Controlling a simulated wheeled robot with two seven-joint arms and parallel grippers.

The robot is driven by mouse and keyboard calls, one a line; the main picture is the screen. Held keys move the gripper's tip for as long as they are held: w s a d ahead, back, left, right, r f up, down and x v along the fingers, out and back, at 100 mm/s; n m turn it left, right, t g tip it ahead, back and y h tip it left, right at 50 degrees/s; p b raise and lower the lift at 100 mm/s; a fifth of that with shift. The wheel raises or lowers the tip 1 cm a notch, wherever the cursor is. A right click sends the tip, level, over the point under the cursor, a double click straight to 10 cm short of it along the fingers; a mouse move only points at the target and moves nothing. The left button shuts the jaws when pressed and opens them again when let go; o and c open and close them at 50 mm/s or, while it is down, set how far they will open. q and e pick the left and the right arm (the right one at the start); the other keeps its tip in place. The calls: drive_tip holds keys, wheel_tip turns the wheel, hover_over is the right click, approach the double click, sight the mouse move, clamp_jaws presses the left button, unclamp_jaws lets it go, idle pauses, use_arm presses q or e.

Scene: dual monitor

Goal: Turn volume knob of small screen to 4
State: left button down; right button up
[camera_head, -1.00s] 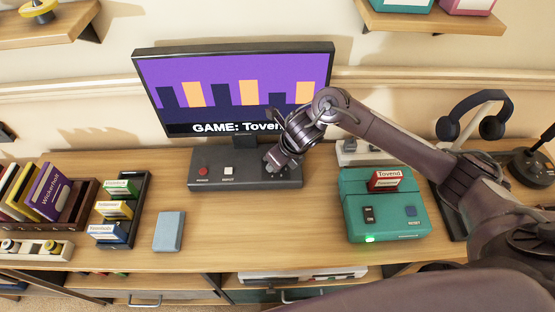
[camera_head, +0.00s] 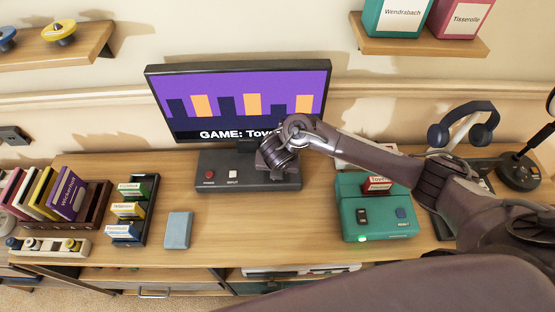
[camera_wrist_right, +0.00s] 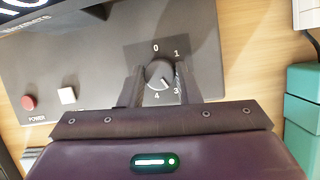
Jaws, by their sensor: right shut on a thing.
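The screen (camera_head: 245,100) shows a purple game picture. Its dark grey control panel (camera_head: 215,184) lies in front of it on the desk. The volume knob (camera_wrist_right: 159,72) is a round dark dial at the panel's right end, with numbers 0, 1, 3 and 4 visible around it; 2 is hidden, probably behind a finger. The knob's white mark points down and slightly right, between 3 and 4. My right gripper (camera_wrist_right: 158,86) is shut on the knob, one finger on each side. In the head view this gripper (camera_head: 278,170) hides the knob. My left gripper is out of view.
A red power button (camera_head: 209,174) and a white button (camera_head: 233,174) sit left of the knob. A teal console (camera_head: 375,220) stands to the right, under my right forearm. A blue-grey box (camera_head: 178,230) and a cartridge rack (camera_head: 145,225) stand to the left.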

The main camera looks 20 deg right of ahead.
drive_tip(key=m+p, duration=0.1)
drive_tip(key=m+h+p, duration=0.1)
drive_tip(key=m+p, duration=0.1)
drive_tip(key=m+g+h+p, duration=0.1)
drive_tip(key=m+p, duration=0.1)
drive_tip(key=shift+a+r, duration=0.2)
drive_tip(key=shift+r, duration=0.05)
drive_tip(key=shift+w+f+m+g+h+p, duration=0.1)
drive_tip(key=shift+m+g+h+p, duration=0.15)
drive_tip(key=shift+m+p, duration=0.6)
drive_tip(key=shift+w+f+m+g+h+p, duration=0.15)
drive_tip(key=shift+m+g+p, duration=0.2)
drive_tip(key=shift+m, duration=0.9)
drive_tip(key=o, duration=1)
drive_tip(key=p+v, duration=0.1)
drive_tip(key=v, duration=0.7)
